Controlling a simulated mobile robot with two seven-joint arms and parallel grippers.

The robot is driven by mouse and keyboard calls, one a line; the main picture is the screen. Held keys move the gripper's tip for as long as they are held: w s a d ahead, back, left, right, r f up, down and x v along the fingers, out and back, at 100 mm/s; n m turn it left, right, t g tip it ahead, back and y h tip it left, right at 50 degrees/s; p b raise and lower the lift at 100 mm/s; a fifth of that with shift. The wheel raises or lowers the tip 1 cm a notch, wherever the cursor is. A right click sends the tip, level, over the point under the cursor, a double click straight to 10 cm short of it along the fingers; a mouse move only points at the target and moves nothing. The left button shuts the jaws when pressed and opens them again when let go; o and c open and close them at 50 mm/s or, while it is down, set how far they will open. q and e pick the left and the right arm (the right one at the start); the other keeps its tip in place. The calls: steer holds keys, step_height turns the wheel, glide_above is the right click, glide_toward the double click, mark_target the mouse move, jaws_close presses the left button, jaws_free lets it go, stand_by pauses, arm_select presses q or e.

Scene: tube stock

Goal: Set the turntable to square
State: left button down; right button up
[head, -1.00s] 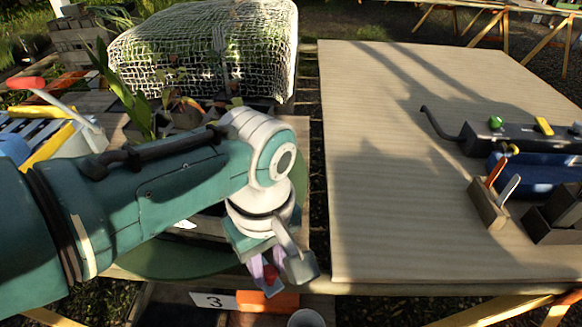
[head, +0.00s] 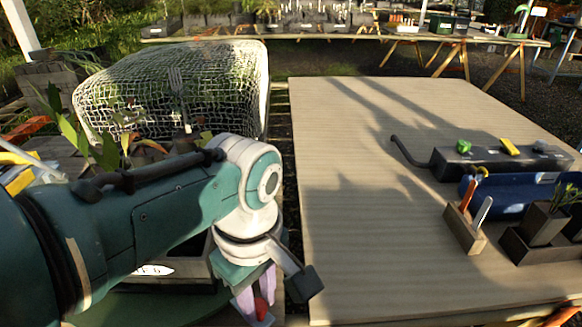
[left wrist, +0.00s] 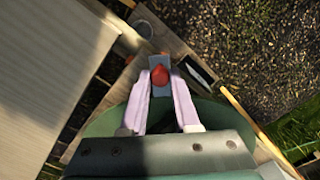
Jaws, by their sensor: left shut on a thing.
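The turntable (head: 140,308) is a flat green disc at the lower left in the head view, largely hidden by my left arm and a tray. Its green edge also shows in the left wrist view (left wrist: 98,124). My left gripper (head: 258,304) is shut on a red knob (head: 261,309) beside the disc. In the left wrist view the red knob (left wrist: 159,75) sits between the two pale fingertips, over a small grey tab (left wrist: 160,61). I cannot tell how the tab joins the disc. No setting marks are readable. My right gripper is not in view.
A wooden table (head: 370,230) lies to the right, with a dark box (head: 490,163) with coloured knobs, a blue container (head: 510,196) and a small wooden holder (head: 465,228) on its right side. A netted crate (head: 180,95) stands behind my left arm. The table's left half is clear.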

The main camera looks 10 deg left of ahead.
arm_select(q)
steer(key=c, duration=0.7)
jaws_free()
steer(key=shift+w, duration=0.2)
steer(key=shift+o, duration=0.2)
step_height(320, 180, up, 10)
steer(key=p, duration=0.6)
steer(key=shift+s, duration=0.1)
